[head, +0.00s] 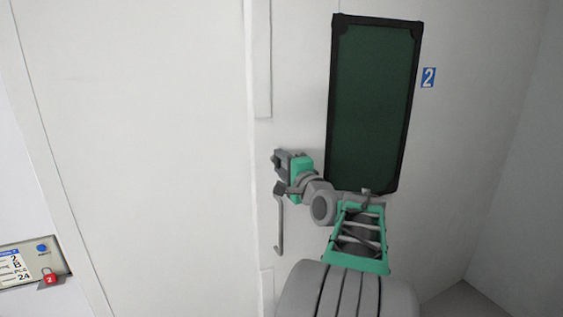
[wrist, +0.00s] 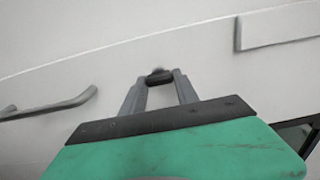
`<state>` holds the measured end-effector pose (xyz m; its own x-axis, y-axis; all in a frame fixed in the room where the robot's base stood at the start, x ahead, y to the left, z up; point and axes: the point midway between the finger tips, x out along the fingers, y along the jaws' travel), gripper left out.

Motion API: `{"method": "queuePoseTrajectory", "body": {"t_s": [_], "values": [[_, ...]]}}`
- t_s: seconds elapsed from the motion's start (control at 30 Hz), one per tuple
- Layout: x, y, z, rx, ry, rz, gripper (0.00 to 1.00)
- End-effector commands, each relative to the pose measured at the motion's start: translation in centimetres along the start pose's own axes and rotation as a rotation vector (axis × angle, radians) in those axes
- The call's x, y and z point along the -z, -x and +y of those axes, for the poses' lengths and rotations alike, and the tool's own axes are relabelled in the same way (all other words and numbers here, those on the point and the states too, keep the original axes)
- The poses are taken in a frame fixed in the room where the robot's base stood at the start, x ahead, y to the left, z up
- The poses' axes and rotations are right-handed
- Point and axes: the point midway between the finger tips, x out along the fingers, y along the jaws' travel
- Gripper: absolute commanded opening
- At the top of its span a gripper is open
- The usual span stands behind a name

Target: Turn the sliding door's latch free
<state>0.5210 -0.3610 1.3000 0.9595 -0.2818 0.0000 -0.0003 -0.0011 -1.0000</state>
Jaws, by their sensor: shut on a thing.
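The sliding door (head: 300,60) appears to be the white panel with a dark green window, right of a vertical seam. My gripper (head: 279,161) is at its left edge, above the grey pull handle (head: 279,228). In the wrist view my gripper (wrist: 158,76) has its two grey fingertips closed around a small dark latch (wrist: 157,73) against the white surface. Most of the latch is hidden by the fingers, so its turn angle cannot be told. The handle shows at the left of the wrist view (wrist: 50,107), apart from the fingers.
The dark-framed window (head: 375,105) is right of my gripper, with a blue number 2 sign (head: 428,77) beside it. A raised strip (head: 263,60) runs down the seam above my gripper.

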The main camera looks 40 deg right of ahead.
Motion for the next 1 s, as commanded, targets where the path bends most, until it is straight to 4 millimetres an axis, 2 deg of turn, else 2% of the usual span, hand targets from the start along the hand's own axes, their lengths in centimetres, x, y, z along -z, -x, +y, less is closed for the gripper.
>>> {"method": "queuePoseTrajectory", "body": {"t_s": [0.47, 0.5, 0.77, 1.0], "values": [[0.02, 0.0, 0.04, 0.0, -0.019, 0.0, 0.0], [0.02, 0.0, 0.04, 0.0, -0.018, 0.0, 0.37], [0.02, 0.0, 0.03, 0.0, -0.017, 0.0, 0.58], [0.03, 0.09, 0.04, 0.0, -0.016, 0.001, 0.58]]}}
